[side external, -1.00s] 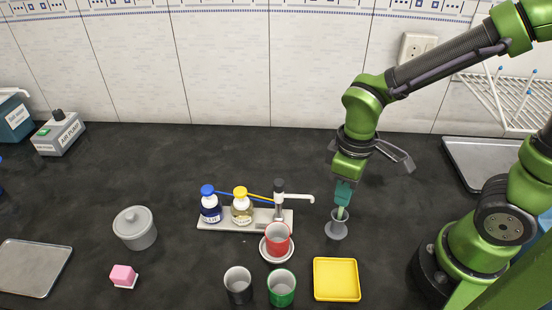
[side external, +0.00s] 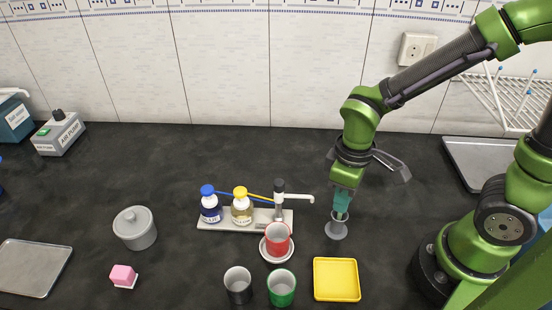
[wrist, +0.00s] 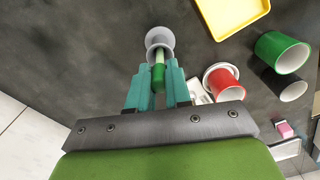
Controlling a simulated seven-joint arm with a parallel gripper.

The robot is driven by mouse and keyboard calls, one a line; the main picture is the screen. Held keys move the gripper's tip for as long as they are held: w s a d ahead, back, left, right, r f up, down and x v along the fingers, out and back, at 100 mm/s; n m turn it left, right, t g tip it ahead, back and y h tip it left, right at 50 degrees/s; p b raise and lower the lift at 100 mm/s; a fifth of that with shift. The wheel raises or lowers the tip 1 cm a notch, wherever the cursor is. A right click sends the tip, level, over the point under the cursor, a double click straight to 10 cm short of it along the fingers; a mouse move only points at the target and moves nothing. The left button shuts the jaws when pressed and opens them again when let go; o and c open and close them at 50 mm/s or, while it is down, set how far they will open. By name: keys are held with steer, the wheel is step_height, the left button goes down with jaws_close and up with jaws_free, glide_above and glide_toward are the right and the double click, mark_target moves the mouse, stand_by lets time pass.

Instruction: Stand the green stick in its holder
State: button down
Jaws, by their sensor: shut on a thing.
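The green stick (wrist: 159,78) is between the teal fingers of my gripper (wrist: 157,72), which is shut on it. The stick points down, and its paler lower end is at the mouth of the grey flared holder (wrist: 160,37). In the side view the holder (side external: 336,230) stands upright on the dark bench. There my gripper (side external: 342,208) is right above it, and only a short piece of the green stick (side external: 339,216) shows between fingers and rim. How deep the stick's end sits in the holder is hidden.
A yellow tray (side external: 336,280) lies in front of the holder. Left of it are a red cup (side external: 277,238) on a saucer, a green cup (side external: 282,288), a dark cup (side external: 238,285) and a bottle stand (side external: 228,219) whose white spout (side external: 300,198) reaches near my gripper.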

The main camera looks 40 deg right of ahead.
steer(key=c, duration=1)
jaws_free()
steer(key=shift+o, duration=0.4)
steer(key=o, duration=0.4)
steer(key=shift+c, duration=0.2)
steer(key=shift+r, duration=3.05)
